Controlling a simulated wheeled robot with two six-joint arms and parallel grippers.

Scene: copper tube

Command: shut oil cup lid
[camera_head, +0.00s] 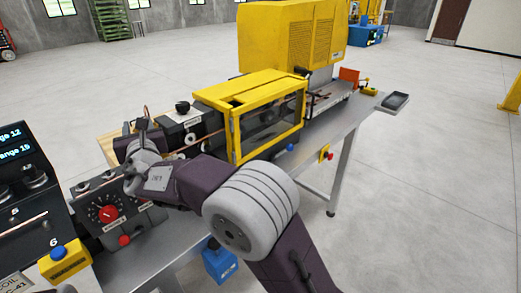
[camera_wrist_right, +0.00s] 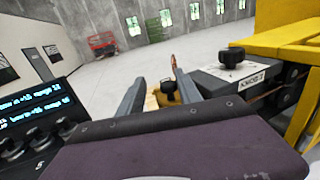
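A small amber cup with a dark top (camera_wrist_right: 168,92), which looks like the oil cup, shows between the fingers in the right wrist view. A thin copper-coloured piece (camera_wrist_right: 173,61) stands upright just behind it; I cannot tell if it is the lid. My right gripper (camera_wrist_right: 156,88) is open, its two grey fingers apart on either side of the cup in that view. I cannot tell whether they touch it. In the head view my right arm reaches in from the lower right, and its wrist hides most of the cup's area. My left gripper is not in view.
A black-knobbed box (camera_wrist_right: 236,78) stands right of the fingers. The yellow-framed guard (camera_head: 268,112) and large yellow housing (camera_head: 290,38) stand on the metal bench (camera_head: 345,112). A dial panel (camera_head: 108,215) and display console (camera_head: 20,170) are at left. The floor beyond is open.

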